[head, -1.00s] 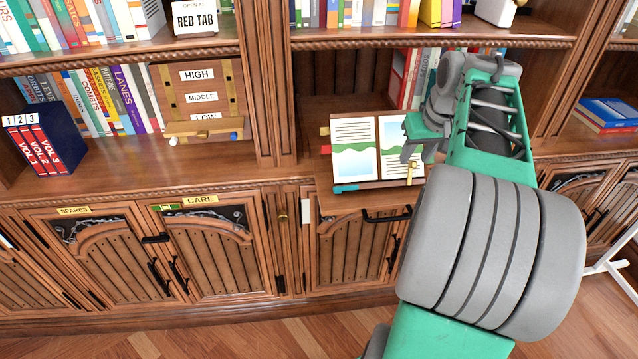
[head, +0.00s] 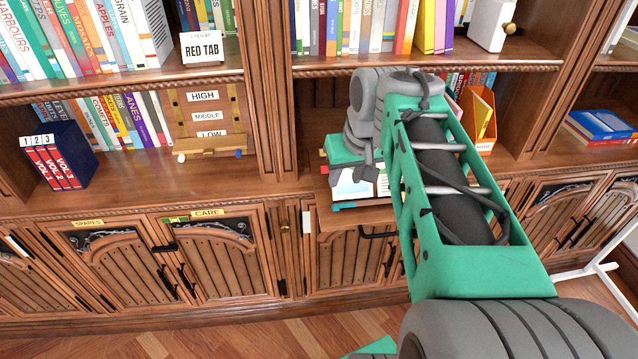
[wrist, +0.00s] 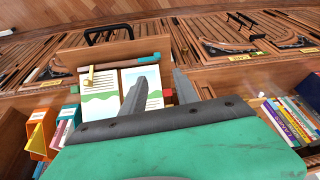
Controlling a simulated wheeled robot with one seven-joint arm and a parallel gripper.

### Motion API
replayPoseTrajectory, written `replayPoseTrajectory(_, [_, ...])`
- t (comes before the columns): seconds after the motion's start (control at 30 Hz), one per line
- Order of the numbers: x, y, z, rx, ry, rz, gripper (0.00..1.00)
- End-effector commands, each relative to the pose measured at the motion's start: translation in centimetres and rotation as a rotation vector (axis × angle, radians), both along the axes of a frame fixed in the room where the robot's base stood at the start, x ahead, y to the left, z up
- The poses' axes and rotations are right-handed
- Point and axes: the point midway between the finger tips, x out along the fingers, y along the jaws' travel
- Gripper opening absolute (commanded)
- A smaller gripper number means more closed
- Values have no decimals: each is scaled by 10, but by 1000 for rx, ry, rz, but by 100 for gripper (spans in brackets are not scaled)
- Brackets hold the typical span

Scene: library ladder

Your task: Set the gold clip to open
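The gold clip (wrist: 89,77) shows in the wrist view at the left side of the open book (wrist: 100,104), near the ledge bar (wrist: 118,70). Whether it is open or shut is too small to tell. In the head view my arm hides the clip and most of the book (head: 350,184). My gripper (wrist: 161,77) is open and empty in the wrist view, its two grey fingers apart over the book's right-hand page and edge. The clip lies left of both fingers, with no contact visible. In the head view my gripper (head: 356,165) is above the book.
The book rests on a pulled-out wooden board with a black handle (wrist: 108,34). An orange file (head: 480,118) stands on the shelf right of my arm.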

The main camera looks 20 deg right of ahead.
Motion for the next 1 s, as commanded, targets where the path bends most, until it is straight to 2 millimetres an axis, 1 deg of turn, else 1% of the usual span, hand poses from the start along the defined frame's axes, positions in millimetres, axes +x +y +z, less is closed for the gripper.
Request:
replayPoseTrajectory(0.03, [-3, 12, 7, 0, 2, 15, 36])
replayPoseTrajectory(0.1, [-8, 28, 9, -1, 3, 31, 36])
replayPoseTrajectory(0.2, [-17, 49, 9, -2, 8, 53, 36])
replayPoseTrajectory(0.3, [-25, 64, 7, -5, 11, 68, 36])
replayPoseTrajectory(0.4, [-31, 72, 5, -6, 14, 77, 36])
replayPoseTrajectory(0.5, [-34, 75, 4, -8, 15, 80, 36])
replayPoseTrajectory(0.77, [-34, 76, 2, -8, 16, 80, 36])
replayPoseTrajectory(0.83, [-40, 85, -6, -8, 24, 95, 36])
replayPoseTrajectory(0.87, [-46, 92, -12, -10, 31, 108, 36])
replayPoseTrajectory(0.93, [-63, 111, -31, -17, 48, 141, 36])
replayPoseTrajectory(1.0, [-78, 122, -46, -27, 62, 164, 36])
